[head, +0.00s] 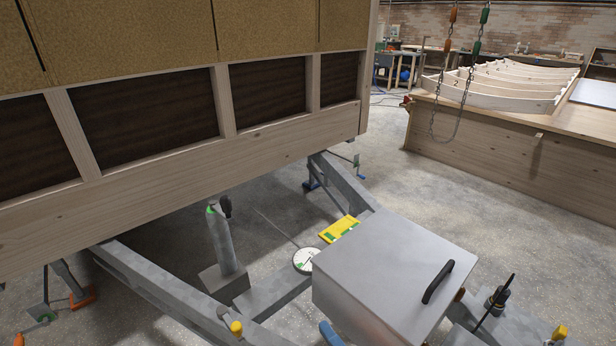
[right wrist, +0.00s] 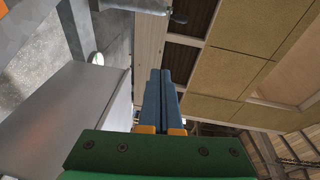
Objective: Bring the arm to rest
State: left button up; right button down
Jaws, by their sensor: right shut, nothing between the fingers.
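My right gripper (right wrist: 160,76) shows in the right wrist view with its two blue-grey fingers pressed together and nothing between them. Its green body fills the bottom of that view. In the head view only a small blue tip of the right gripper (head: 329,334) shows at the bottom edge, by the near left side of the grey box; the rest of that arm is out of view. The grey box (head: 395,262), with a black handle on its lid, also shows at the left of the right wrist view (right wrist: 65,118). My left gripper is in neither view.
The wooden hut wall (head: 180,175) overhangs the grey trailer frame (head: 160,280). A post (head: 222,245), a yellow level (head: 340,229) and a round white dial (head: 306,261) sit by the frame. Chains (head: 463,110) hang before a workbench (head: 500,150). Open floor lies at the right.

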jog(key=s+d+f+n+g+h, duration=0.1)
jog(key=s+d+f+n+g, duration=0.1)
jog(key=f, duration=0.6)
jog(key=s+d+f+n+g+h, duration=0.1)
jog(key=f+n+g+h, duration=0.1)
jog(key=f, duration=0.6)
jog(key=s+d+f+n+g+h, duration=0.1)
jog(key=s+d+f+g, duration=0.1)
jog(key=f, duration=0.6)
jog(key=s+d+f+n+g+h, duration=0.2)
jog(key=s+d+f+n+g, duration=0.2)
jog(key=s+f, duration=0.3)
jog(key=s+d+f+n+g+h, duration=0.2)
jog(key=s+f, duration=0.6)
jog(key=s, duration=0.7)
jog(key=d+n+g, duration=0.1)
jog(key=d+n, duration=0.1)
jog(key=d, duration=0.1)
jog(key=shift+s+d+f+n+g, duration=0.25)
jog(key=shift+s+n+g, duration=0.05)
jog(key=shift+n+g, duration=0.1)
